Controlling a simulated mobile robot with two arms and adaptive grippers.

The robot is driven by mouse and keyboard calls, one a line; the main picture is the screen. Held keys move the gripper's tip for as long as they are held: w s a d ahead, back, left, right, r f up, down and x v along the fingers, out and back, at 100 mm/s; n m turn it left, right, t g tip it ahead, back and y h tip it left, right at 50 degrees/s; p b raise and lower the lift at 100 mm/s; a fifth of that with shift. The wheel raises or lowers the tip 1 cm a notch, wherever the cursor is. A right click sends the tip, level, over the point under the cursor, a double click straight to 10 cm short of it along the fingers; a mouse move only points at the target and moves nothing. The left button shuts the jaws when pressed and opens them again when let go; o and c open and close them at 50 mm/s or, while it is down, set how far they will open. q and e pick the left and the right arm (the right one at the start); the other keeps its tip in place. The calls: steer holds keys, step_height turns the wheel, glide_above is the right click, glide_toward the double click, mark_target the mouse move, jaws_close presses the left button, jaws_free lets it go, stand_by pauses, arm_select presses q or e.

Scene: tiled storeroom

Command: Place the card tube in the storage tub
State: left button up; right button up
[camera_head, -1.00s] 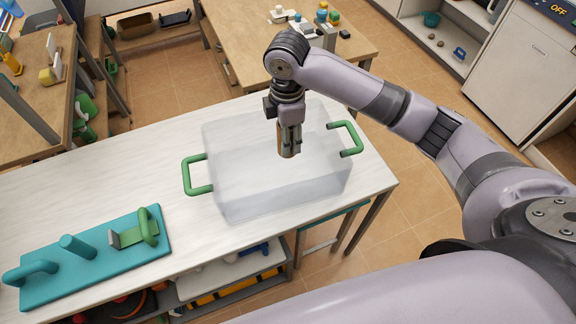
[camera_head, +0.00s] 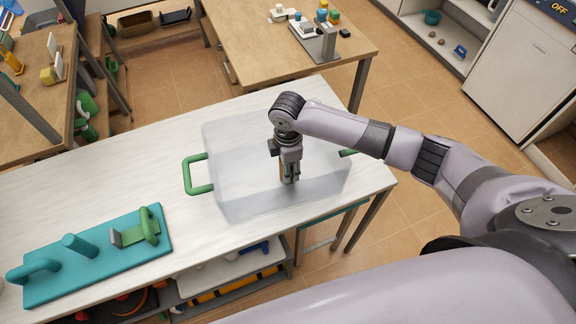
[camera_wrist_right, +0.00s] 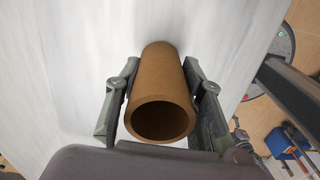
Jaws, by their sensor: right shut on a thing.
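The storage tub (camera_head: 235,200) is a clear, see-through box with green handles, standing on the white table. My right gripper (camera_head: 289,180) points down inside the tub's outline in the head view. It is shut on the brown card tube (camera_head: 284,172), which is mostly hidden there by the fingers. In the right wrist view the card tube (camera_wrist_right: 160,100) is clear, its open round end facing the camera, with a finger of my right gripper (camera_wrist_right: 160,105) on each side. I cannot tell whether the tube's lower end touches the tub floor. My left gripper is not in view.
A wooden table (camera_head: 255,50) with small items stands behind.

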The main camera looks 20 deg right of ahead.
steer(key=o, duration=1.1)
steer(key=shift+f, duration=0.1)
step_height(320, 180, up, 12)
steer(key=shift+r+b, duration=0.2)
steer(key=shift+b, duration=0.15)
